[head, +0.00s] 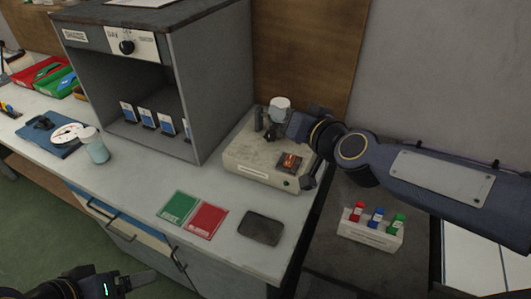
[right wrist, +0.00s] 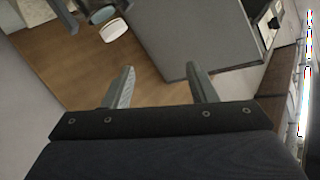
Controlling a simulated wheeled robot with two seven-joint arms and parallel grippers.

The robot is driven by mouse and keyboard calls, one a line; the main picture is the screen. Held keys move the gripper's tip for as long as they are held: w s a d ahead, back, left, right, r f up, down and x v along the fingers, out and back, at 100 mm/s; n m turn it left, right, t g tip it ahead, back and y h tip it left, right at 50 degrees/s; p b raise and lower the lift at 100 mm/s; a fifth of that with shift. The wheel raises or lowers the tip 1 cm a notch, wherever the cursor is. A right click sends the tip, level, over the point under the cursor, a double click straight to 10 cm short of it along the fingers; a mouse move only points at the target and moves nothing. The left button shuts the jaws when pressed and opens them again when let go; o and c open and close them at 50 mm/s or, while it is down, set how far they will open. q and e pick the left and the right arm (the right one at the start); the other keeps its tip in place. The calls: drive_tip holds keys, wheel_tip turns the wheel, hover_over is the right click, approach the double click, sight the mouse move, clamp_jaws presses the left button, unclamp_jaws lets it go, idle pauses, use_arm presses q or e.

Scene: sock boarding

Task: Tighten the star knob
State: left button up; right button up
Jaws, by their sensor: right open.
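A beige machine (head: 262,158) stands at the right end of the bench, with a dark upright post (head: 258,118) and a white cylinder (head: 280,103) at its back. A small dark part near the post may be the star knob, but its shape is too small to tell. My right gripper (right wrist: 158,68) is open with nothing between its fingers. In the right wrist view the white cylinder (right wrist: 115,28) and a dark bracket lie beyond the fingers, up and left, apart from them. In the head view my right wrist covers part of the machine's back. My left gripper (head: 132,282) is low at the left, its jaws unclear.
A grey open-fronted cabinet (head: 210,90) with blue-white packets stands left of the machine. Green (head: 178,207) and red (head: 207,220) mats and a dark tray (head: 261,228) lie in front. A white rack (head: 369,236) of coloured bottles stands right. A cup (head: 94,147) stands left.

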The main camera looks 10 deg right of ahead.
drive_tip(key=w+a+f+m+t+h+b, duration=0.2)
drive_tip(key=w+a+f+h+b, duration=0.15)
drive_tip(key=w+f+b, duration=0.2)
drive_tip(key=m+g+h+b, duration=0.1)
drive_tip(key=m+h+b, duration=0.2)
drive_tip(key=h+b, duration=0.6)
approach(269, 139)
drive_tip(key=w+h+p, duration=0.1)
drive_tip(key=h+p, duration=0.1)
drive_tip(key=x, duration=0.7)
drive_tip(key=shift+w+a+f+b, duration=0.1)
drive_tip(key=shift+w+f+b, duration=0.2)
drive_tip(key=shift+w+b, duration=0.1)
use_arm(q)
wheel_tip(269, 139, down, 15)
